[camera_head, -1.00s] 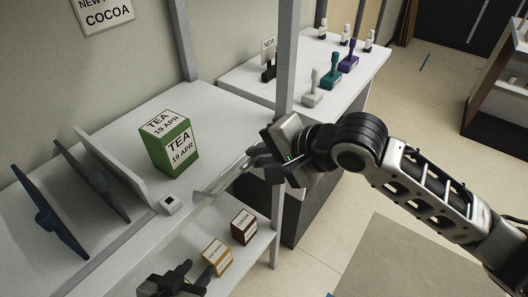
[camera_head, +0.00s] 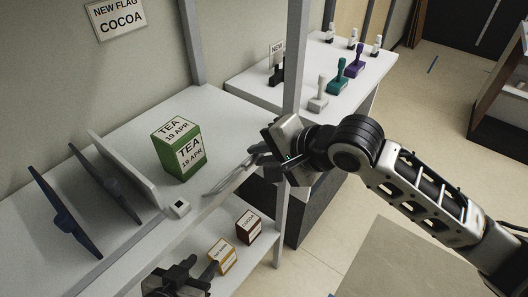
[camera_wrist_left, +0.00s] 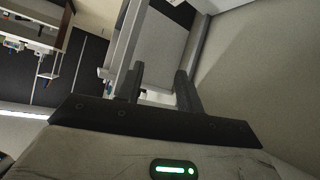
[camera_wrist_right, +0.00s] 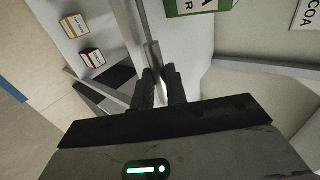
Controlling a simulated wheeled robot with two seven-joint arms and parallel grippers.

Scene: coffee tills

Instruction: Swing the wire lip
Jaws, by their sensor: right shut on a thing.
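The wire lip (camera_head: 228,184) is a thin pale grey bar at the front right edge of the upper shelf (camera_head: 118,138). My right gripper (camera_head: 262,160) is shut on its right end. In the right wrist view the lip (camera_wrist_right: 147,28) runs up from between the close fingers (camera_wrist_right: 160,88). How the fingers sit around it is partly hidden. My left gripper (camera_head: 199,270) is low at the bottom of the head view, in front of the lower shelf. In the left wrist view its fingers (camera_wrist_left: 160,85) are apart with nothing between them.
A green tea box (camera_head: 178,150) stands on the upper shelf behind the lip. A small white block (camera_head: 180,208) is at its front edge. A yellow box (camera_head: 222,257) and dark red box (camera_head: 249,227) stand on the lower shelf. A grey post (camera_head: 294,60) rises beside my right gripper.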

